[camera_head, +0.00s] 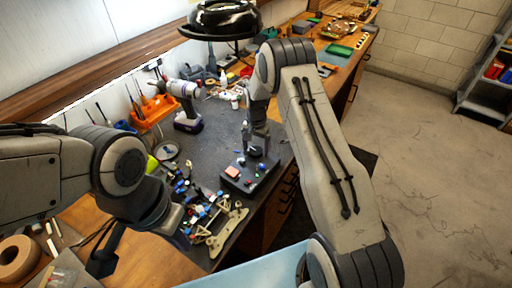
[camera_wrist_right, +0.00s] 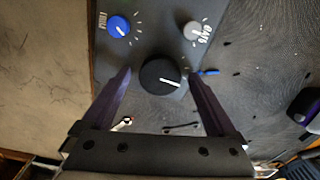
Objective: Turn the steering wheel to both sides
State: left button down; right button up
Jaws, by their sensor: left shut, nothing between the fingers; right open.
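The steering wheel appears to be the round black knob (camera_wrist_right: 160,77) with a white line, on a dark control box (camera_head: 244,177). In the right wrist view the knob is between the fingertips of my right gripper (camera_wrist_right: 160,74), one finger on each side. The fingers are open; I cannot tell whether they touch the knob. In the head view my right gripper (camera_head: 257,137) points down over the box, and the knob (camera_head: 255,151) shows just below it. My left gripper (camera_head: 180,217) is low on the left, away from the box, its fingertips hard to make out.
A blue knob (camera_wrist_right: 119,27) and a grey knob (camera_wrist_right: 193,31) sit beside the black one. Loose small parts and a tan chassis piece (camera_head: 226,229) lie left of the box. A drill (camera_head: 186,105) stands behind. The bench's right edge is close to the box.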

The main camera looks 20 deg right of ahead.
jog(key=c, duration=1.4)
jog(key=shift+o, duration=0.2)
jog(key=n+b, duration=0.2)
jog(key=n, duration=0.1)
jog(key=shift+f+n+b, duration=0.15)
jog(key=shift+n+b, duration=0.2)
jog(key=shift+n, duration=0.05)
jog(key=n+b, duration=0.1)
jog(key=n, duration=0.2)
jog(key=shift+n+b, duration=0.55)
jog(key=shift+n, duration=0.75)
jog(key=shift+r, duration=0.2)
